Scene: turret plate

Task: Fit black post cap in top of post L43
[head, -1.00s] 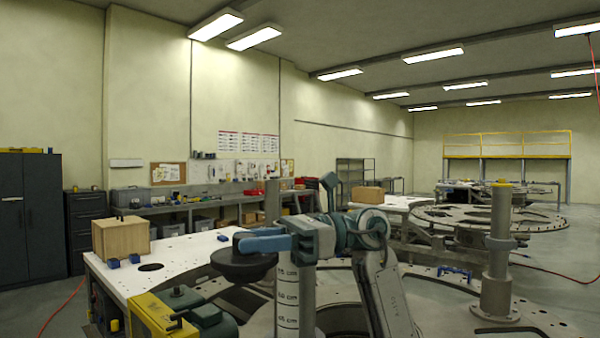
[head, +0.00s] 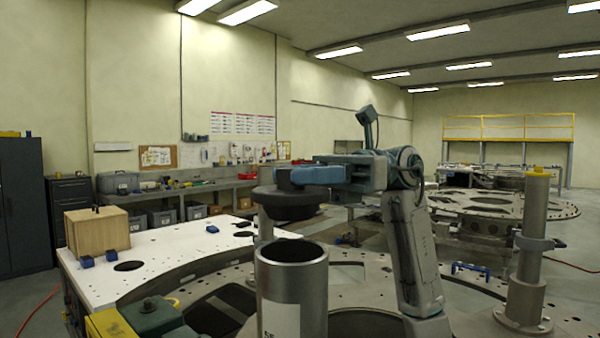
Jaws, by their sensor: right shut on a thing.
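My right gripper (head: 293,177), with blue fingers, is shut on the black post cap (head: 285,208), a dark round piece with a wide upper disc and a narrower lower part. It holds the cap in the air. A grey metal post (head: 291,285) stands upright in the near middle, with its round top open and empty. The cap shows above the post's mouth in the picture, apart from it; how far off in depth I cannot tell. A pale label (head: 281,320) on the post is cut off, and I cannot read L43. My left gripper is not in view.
Another post (head: 531,240) with a yellow top stands at the right on the round plate. A white table (head: 165,243) at the left bears a wooden box (head: 98,231) and small blue blocks. A yellow and green item (head: 150,316) sits at the near left.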

